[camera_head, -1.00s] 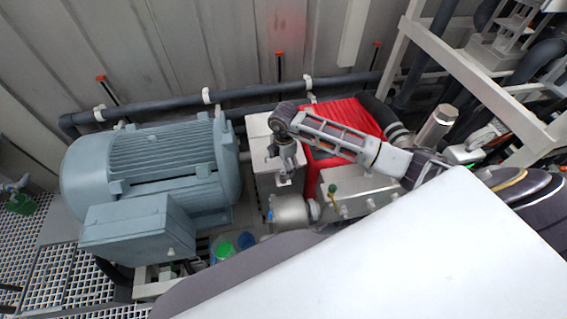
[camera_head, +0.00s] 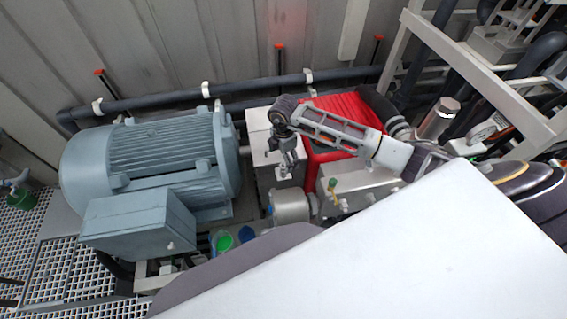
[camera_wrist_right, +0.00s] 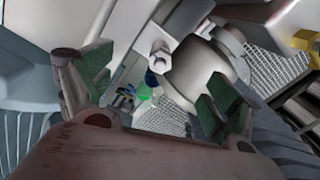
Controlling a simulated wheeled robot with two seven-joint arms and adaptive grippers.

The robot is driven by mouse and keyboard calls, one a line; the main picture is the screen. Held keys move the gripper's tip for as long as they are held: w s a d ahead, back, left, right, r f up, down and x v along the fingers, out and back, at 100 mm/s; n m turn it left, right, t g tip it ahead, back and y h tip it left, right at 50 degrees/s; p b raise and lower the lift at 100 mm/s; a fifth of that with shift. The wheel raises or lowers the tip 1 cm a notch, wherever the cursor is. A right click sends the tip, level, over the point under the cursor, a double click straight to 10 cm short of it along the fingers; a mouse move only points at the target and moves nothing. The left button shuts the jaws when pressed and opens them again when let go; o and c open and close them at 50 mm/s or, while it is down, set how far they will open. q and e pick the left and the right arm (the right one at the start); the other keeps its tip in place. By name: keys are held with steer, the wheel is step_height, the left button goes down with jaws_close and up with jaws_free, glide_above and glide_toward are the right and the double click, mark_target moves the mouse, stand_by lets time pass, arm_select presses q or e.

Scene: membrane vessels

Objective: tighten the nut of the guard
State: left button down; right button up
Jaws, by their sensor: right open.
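The guard (camera_head: 258,143) is a pale grey box between the blue-grey motor and the red block. A hex nut (camera_wrist_right: 159,50) shows in the right wrist view on a short metal stud in front of pale panels, which I take to be the guard's nut. My right gripper (camera_head: 286,171) hangs over the guard's right side in the head view. In the right wrist view my gripper (camera_wrist_right: 160,90) is open, its two green-padded fingers apart with nothing between them. The nut appears beyond the fingertips, toward the top, and not touched. My left gripper is out of view.
The large motor (camera_head: 150,165) stands left of the guard, and the red block (camera_head: 335,112) right of it. A grey round housing (camera_head: 290,205) lies just below my right gripper. Dark pipes (camera_head: 185,97) run behind. A white frame (camera_head: 480,75) stands at right.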

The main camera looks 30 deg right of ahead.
mark_target(284, 165)
steer(key=n+b, duration=0.1)
steer(key=n, duration=0.2)
steer(key=shift+n, duration=0.3)
steer(key=n+b, duration=0.1)
steer(key=n, duration=0.3)
steer(key=shift+b, duration=0.4)
steer(key=shift+n+b, duration=0.5)
steer(key=shift+n, duration=1.5)
steer(key=shift+n+b, duration=0.45)
steer(key=shift+n, duration=1.55)
steer(key=shift+f+b, duration=1.6)
steer(key=shift+f, duration=0.5)
steer(key=shift+c, duration=0.2)
jaws_close()
